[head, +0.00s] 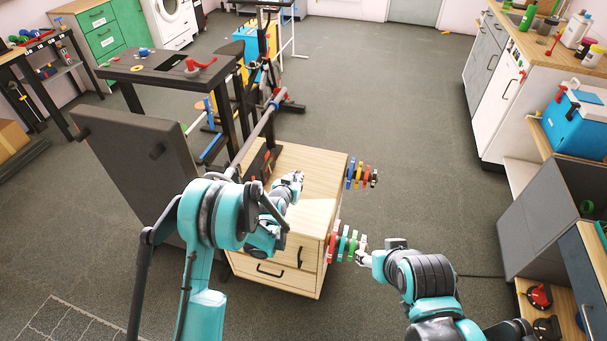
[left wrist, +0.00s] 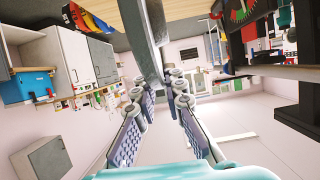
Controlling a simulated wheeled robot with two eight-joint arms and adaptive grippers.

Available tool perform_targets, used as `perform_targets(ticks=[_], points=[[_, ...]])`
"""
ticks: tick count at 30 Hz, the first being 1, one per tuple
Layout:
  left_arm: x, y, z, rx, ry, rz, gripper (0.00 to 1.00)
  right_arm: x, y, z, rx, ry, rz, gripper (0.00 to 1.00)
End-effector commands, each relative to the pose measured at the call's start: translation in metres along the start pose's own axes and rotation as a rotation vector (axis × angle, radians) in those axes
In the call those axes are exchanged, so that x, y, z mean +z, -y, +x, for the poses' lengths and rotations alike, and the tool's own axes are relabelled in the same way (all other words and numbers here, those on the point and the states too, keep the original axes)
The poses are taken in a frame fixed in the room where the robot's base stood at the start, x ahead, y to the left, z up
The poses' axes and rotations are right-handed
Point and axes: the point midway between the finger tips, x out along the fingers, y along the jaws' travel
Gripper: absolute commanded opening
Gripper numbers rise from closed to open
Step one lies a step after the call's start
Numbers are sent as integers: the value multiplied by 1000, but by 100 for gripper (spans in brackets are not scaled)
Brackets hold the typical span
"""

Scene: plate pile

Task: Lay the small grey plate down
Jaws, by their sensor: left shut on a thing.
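My left gripper (head: 293,183) is over the top of a wooden drawer cabinet (head: 318,160). In the left wrist view its fingers (left wrist: 160,88) are shut on a grey piece, the small grey plate (left wrist: 147,38), seen nearly edge-on and reaching up out of the picture. In the head view the hand hides most of the plate, and I cannot make out its outline or whether it touches the wood. My right gripper (head: 362,251) is beside coloured plates on the cabinet's lower right side; its jaws are too small to judge.
Red and green plates (head: 343,245) hang at the cabinet's lower right side, and blue, yellow and red ones (head: 361,175) higher up. A barbell (head: 262,128) on a rack and a dark bench pad (head: 140,165) stand left. The floor between cabinet and right counter is clear.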

Motion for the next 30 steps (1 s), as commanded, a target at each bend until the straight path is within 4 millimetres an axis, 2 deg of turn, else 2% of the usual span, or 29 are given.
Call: perform_targets(ticks=[9, 21, 22, 24, 30], points=[[33, 0, 14, 0, -3, 0, 0, 12, 0, 16, 0, 0, 0, 55], [36, 0, 16, 0, -3, 0, 0, 11, 0, 16, 0, 0, 0, 55], [38, 0, 16, 0, 0, 0, 16, 11, 0, 16, 0, 0, 0, 55], [38, 0, 16, 0, 1, 0, 31, 11, 0, 16, 0, 0, 0, 55], [38, 0, 16, 0, 1, 0, 31, 11, 0, 16, 0, 0, 0, 55]])
